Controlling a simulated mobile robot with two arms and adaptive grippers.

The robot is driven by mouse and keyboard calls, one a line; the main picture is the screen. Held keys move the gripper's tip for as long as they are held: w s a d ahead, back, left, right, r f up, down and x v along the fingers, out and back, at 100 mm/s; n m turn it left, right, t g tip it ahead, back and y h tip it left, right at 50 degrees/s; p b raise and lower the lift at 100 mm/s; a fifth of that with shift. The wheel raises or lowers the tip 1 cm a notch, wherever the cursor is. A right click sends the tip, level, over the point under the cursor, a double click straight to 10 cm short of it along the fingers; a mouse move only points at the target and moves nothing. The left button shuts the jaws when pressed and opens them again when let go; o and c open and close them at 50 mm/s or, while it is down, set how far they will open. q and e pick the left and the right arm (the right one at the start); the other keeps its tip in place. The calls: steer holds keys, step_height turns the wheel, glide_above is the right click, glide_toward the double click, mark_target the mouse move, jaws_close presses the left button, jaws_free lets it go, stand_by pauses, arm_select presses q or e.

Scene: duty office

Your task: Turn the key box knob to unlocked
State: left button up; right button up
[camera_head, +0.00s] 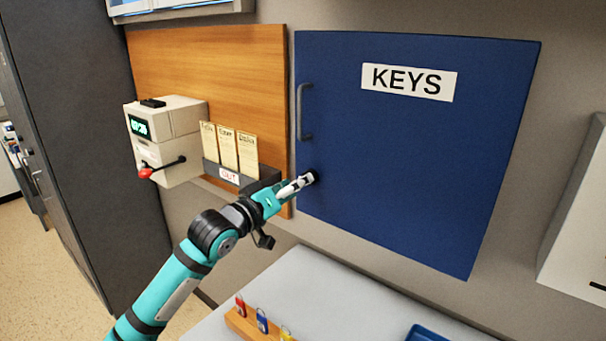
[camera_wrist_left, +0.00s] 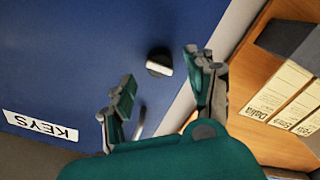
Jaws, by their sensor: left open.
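The blue key box (camera_head: 410,150) hangs on the wall with its door shut and a white KEYS label (camera_head: 409,82). Its black knob (camera_head: 311,177) is at the lower left of the door, partly hidden by my left gripper (camera_head: 300,184) in the head view. In the left wrist view the knob (camera_wrist_left: 159,63) shows a pale grip bar and lies ahead, between the lines of the two fingers. My left gripper (camera_wrist_left: 162,78) is open, its fingers spread, and the knob looks clear of both fingertips. My right gripper is in neither view.
A door handle (camera_head: 304,112) sits above the knob. A card rack (camera_head: 236,172) and a time clock (camera_head: 165,135) with a red-tipped lever are to the left on a wooden board. Below, a grey table (camera_head: 330,300) holds key tags (camera_head: 262,320) and a blue tray (camera_head: 428,333).

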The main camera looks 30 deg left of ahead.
arm_select(q)
steer(key=w, duration=0.3)
steer(key=shift+d+p, duration=0.15)
steer(key=shift+p, duration=0.15)
steer(key=c, duration=1.1)
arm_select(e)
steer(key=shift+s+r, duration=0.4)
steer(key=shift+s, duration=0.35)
